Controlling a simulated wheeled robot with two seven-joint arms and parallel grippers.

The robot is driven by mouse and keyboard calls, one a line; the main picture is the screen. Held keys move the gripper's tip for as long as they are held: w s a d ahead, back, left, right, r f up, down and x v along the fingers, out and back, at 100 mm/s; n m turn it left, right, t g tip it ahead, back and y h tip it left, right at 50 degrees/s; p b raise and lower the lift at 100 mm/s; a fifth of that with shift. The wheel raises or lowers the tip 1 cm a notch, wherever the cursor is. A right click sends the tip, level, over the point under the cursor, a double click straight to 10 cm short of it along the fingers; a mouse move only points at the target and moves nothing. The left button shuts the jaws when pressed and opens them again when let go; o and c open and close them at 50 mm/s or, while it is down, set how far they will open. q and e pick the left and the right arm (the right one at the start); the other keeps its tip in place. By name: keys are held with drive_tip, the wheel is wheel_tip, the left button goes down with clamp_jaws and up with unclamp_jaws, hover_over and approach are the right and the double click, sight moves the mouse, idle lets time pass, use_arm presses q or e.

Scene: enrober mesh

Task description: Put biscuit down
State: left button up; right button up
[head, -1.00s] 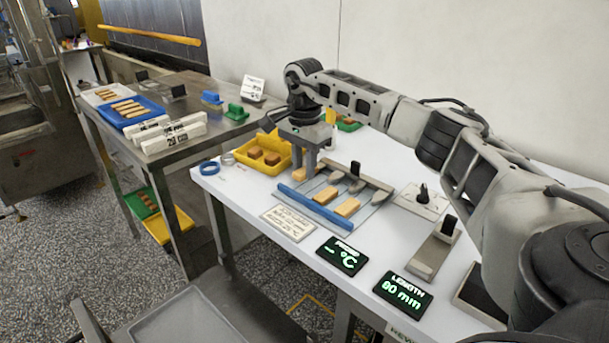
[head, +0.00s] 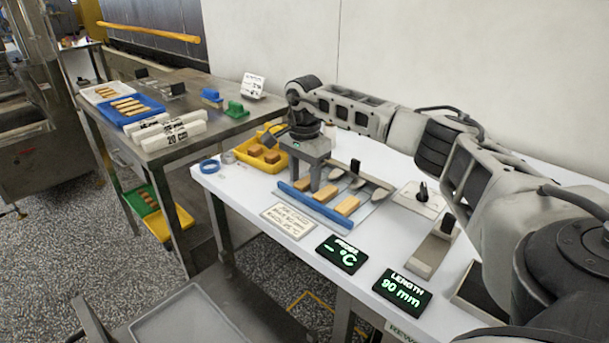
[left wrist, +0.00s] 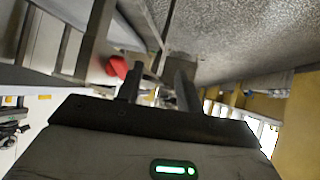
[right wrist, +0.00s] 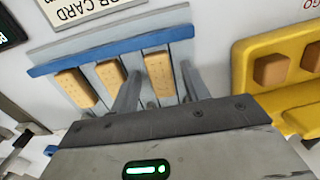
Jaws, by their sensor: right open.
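Three tan biscuits lie side by side on a clear plate (head: 372,200) with a blue bar (head: 315,206) along its front edge. In the head view the near biscuit (head: 347,205) and middle biscuit (head: 324,193) are plain; the far one (head: 302,184) is partly hidden by my right gripper (head: 306,181). My right gripper is open over the far biscuit. In the right wrist view its fingers (right wrist: 160,72) stand apart on either side of that biscuit (right wrist: 159,74), whose end is near the bar. My left gripper (left wrist: 158,80) looks open and empty, away from the biscuits.
A yellow tray (head: 280,165) with brown blocks stands just behind the plate. Grey spatula-like pieces (head: 357,184) lie on the plate's far side. A card (head: 290,220) and two displays (head: 341,256) line the front. A steel table (head: 225,125) holds a blue tray (head: 150,112).

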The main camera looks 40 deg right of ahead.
sight(304, 181)
wheel_tip(304, 181, up, 12)
drive_tip(key=shift+r, duration=0.15)
idle(0.7)
